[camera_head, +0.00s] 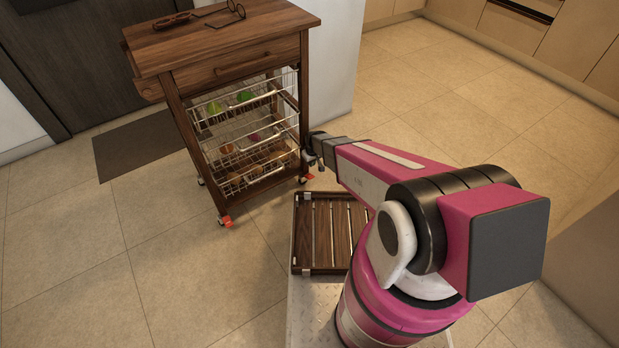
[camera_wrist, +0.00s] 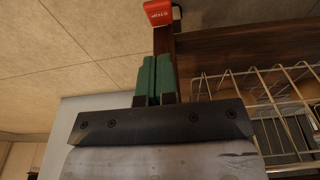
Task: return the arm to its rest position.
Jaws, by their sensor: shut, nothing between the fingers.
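My arm reaches out from the lower right in the head view, its pink and grey forearm stretched toward the kitchen cart. My gripper (camera_head: 309,155) is at the arm's far end, beside the cart's front right leg. In the wrist view its two green fingertips (camera_wrist: 155,62) are together with nothing between them. They lie in front of the wooden cart leg in the picture; whether they touch it I cannot tell.
The wooden cart (camera_head: 225,45) has wire baskets (camera_head: 250,145) holding several items, and eyeglasses (camera_head: 228,14) on top. A red caster brake (camera_wrist: 158,13) shows near the fingers. A slatted wooden tray (camera_head: 325,232) sits below my arm. Tiled floor is open at left.

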